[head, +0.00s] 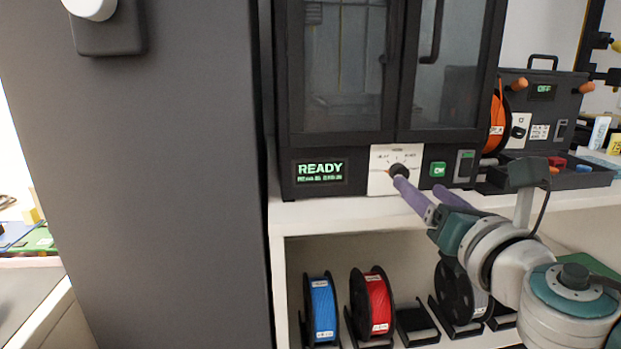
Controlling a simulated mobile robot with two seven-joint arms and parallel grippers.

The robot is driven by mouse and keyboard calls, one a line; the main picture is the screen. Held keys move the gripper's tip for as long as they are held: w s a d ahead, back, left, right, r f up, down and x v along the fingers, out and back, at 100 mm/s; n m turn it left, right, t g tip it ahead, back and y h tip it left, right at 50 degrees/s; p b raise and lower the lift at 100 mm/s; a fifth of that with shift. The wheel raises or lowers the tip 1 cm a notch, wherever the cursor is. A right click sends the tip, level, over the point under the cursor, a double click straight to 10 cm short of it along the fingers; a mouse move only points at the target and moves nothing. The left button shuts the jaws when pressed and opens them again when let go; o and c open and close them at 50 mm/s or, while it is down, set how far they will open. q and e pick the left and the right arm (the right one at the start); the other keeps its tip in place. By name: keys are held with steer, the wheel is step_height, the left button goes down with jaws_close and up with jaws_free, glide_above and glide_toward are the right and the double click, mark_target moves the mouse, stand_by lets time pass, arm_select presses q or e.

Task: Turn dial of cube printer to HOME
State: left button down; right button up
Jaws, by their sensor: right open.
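The cube printer (296,150) is a black cabinet with glazed doors on a white shelf. Its display (320,171) reads READY in green. The dial (398,171) is a dark knob on a white plate (379,184) with small labels around it, too small to read surely. My right gripper (418,183) comes in from the lower right with purple fingers. It is open, with one fingertip right at the dial's lower edge in the picture; whether it touches cannot be told. The other finger lies further right. My left gripper is not in view.
A green button (438,169) sits right of the dial plate. A black unit (545,110) with an orange spool (497,125) stands to the right. Blue (321,310) and red (377,303) spools stand on the lower shelf. A grey panel (150,200) blocks the left.

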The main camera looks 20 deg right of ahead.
mark_target(403, 173)
steer(key=b+x, duration=0.1)
steer(key=x, duration=0.5)
steer(key=shift+w, duration=0.1)
jaws_close()
stand_by(0.4)
